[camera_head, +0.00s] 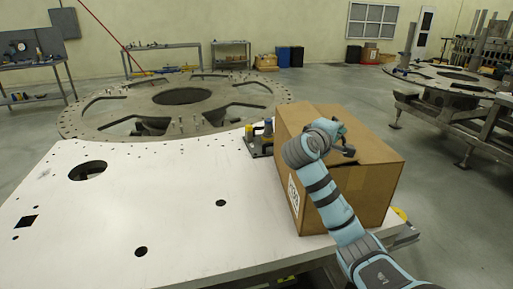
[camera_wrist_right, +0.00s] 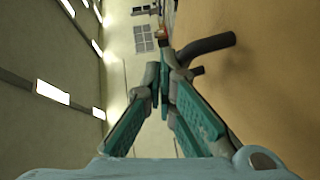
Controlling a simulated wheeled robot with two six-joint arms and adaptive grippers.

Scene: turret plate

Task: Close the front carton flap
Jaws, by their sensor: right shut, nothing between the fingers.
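A brown cardboard carton (camera_head: 362,190) stands at the right end of the white plate. Its top looks mostly covered by flaps, with a dark gap beside my gripper along the front top edge; my arm hides part of the front, so I cannot tell how far the front flap stands open. My right gripper (camera_head: 348,151) is at the top of the carton, shut and empty. In the right wrist view its fingertips (camera_wrist_right: 165,72) meet beside a broad cardboard surface (camera_wrist_right: 260,80); I cannot tell whether they touch it. My left gripper is not in view.
The white plate (camera_head: 150,215) with round holes is largely clear left of the carton. A small fixture (camera_head: 259,138) with yellow and blue parts stands against the carton's left side. A large metal ring (camera_head: 95,115) lies behind. A workbench (camera_head: 440,95) is at the right.

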